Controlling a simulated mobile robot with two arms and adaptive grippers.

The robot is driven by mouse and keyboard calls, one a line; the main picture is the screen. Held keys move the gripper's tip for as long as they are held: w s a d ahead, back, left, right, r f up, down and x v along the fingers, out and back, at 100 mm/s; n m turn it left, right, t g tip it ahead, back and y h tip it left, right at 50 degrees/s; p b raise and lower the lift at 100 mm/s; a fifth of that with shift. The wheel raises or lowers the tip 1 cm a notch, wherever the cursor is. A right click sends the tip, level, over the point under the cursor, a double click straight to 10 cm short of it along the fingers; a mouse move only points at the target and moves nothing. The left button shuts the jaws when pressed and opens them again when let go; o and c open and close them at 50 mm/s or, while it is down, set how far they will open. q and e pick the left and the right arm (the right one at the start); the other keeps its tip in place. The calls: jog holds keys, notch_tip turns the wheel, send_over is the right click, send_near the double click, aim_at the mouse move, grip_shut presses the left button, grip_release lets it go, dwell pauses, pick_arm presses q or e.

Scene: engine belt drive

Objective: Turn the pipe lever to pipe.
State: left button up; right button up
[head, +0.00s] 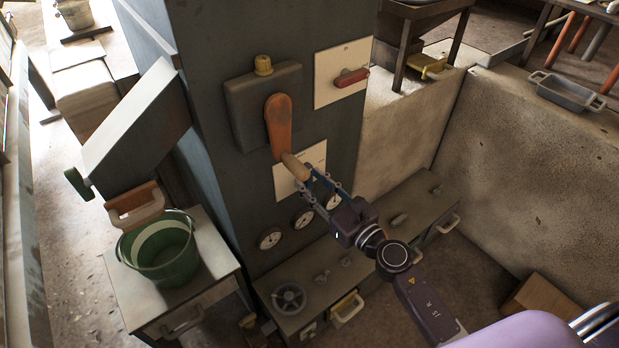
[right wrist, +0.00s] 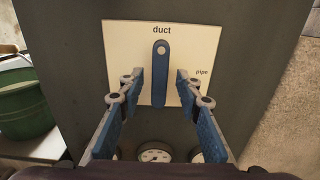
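The pipe lever (right wrist: 161,75) is a blue bar on a white plate (right wrist: 117,42) in the right wrist view. It stands upright, its pivot dot near the top, under the word "duct". The word "pipe" is on the plate's right side. My right gripper (right wrist: 160,92) is open, with a blue finger on each side of the lever's lower part and gaps between. In the head view the right gripper (head: 316,176) reaches the plate (head: 286,185) on the dark cabinet; I cannot clearly make out the lever there. My left gripper is not in view.
A red handle (head: 351,77) sits on another plate to the upper right. Gauges (head: 270,238) and a low bench with a handwheel (head: 289,298) lie below. A green bucket (head: 160,262) stands left.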

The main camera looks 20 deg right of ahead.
jog(key=shift+w+a, duration=0.25)
jog(key=shift+w, duration=0.3)
grip_shut()
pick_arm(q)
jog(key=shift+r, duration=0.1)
